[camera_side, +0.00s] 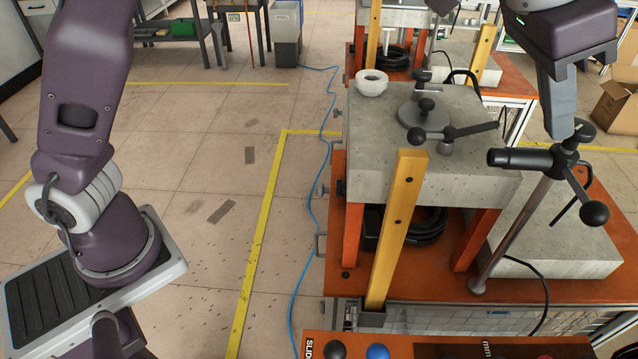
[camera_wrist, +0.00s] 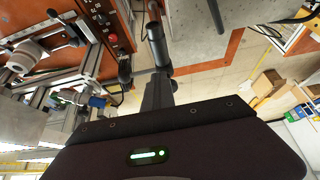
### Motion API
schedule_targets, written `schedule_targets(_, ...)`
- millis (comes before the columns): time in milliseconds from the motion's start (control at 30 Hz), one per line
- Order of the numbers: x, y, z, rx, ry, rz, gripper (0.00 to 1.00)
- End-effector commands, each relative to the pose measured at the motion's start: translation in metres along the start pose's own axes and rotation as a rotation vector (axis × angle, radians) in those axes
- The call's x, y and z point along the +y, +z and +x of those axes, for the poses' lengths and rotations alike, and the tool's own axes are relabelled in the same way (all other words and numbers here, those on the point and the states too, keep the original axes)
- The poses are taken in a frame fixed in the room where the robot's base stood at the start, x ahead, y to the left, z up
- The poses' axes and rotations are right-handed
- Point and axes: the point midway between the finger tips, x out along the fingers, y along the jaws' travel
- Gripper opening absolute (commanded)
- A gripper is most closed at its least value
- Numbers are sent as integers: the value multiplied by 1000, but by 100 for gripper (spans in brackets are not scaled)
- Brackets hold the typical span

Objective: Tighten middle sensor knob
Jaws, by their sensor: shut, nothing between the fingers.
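A black clamp (camera_side: 564,160) sits near the top of a tilted metal post (camera_side: 508,236). It has a black cylinder (camera_side: 515,158) pointing left, a round knob (camera_side: 594,212) at the lower right and another knob (camera_side: 585,131) behind the finger. I cannot tell for sure which is the middle sensor knob. My gripper (camera_side: 562,136) is shut and empty, pointing down just above the clamp; I cannot tell whether it touches. In the wrist view my shut fingers (camera_wrist: 158,92) show beside the black cylinder (camera_wrist: 156,45).
A concrete block (camera_side: 375,125) on orange legs carries a white ring (camera_side: 371,82) and a black-armed stand (camera_side: 425,113). A yellow upright (camera_side: 398,225) stands in front. A control panel (camera_side: 450,345) lies at the front edge. Boxes (camera_wrist: 267,83) are farther off.

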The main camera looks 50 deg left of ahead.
Motion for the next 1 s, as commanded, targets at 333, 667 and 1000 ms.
schedule_targets(333, -11, 1, 0, 0, -1, 0, 0)
schedule_targets(667, -18, -1, 0, 0, -2, -1, 0)
schedule_targets(1000, -19, -1, 1, 0, -2, 0, 0)
